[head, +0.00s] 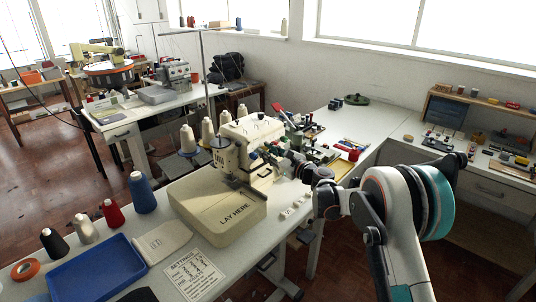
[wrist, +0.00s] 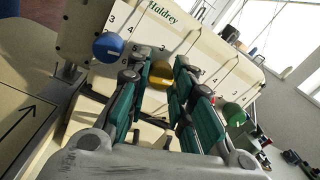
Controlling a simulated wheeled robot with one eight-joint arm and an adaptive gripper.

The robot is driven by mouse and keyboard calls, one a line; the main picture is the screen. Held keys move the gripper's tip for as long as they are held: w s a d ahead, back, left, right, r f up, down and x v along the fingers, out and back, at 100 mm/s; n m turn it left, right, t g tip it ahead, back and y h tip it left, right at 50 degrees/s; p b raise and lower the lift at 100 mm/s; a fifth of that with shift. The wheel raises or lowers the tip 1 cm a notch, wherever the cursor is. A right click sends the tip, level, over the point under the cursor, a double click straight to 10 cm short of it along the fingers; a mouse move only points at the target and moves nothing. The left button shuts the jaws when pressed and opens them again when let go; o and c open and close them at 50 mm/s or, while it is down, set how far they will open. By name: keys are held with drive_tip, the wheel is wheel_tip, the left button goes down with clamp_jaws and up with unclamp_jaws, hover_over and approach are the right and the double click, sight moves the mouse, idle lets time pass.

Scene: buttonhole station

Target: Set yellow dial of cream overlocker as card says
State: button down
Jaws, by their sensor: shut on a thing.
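The cream overlocker (head: 232,146) stands on the white table, and its front panel (wrist: 205,45) fills the upper wrist view. The yellow dial (wrist: 161,72) sits on that panel between my fingertips. My gripper (wrist: 157,73) is shut on it; the fingers hide its sides. In the head view my gripper (head: 279,157) reaches the machine's front from the right. A blue dial (wrist: 108,47) is left of the yellow one, a green dial (wrist: 232,114) is to the right, and something red between is mostly hidden by a finger. The settings card (head: 195,275) lies at the table's front; its rows are too small to read.
A cream tray (head: 182,207) marked "LAY HERE" sits in front of the machine. Thread cones, including a blue one (head: 142,193), and a blue tray (head: 80,270) stand to the left. Small pale pieces (head: 292,211) lie to the right of the tray.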

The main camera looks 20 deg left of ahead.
drive_tip(key=shift+n, duration=0.5)
drive_tip(key=c, duration=1.7)
unclamp_jaws()
drive_tip(key=shift+o, duration=0.2)
drive_tip(key=v, duration=1.2)
drive_tip(key=shift+f, duration=0.1)
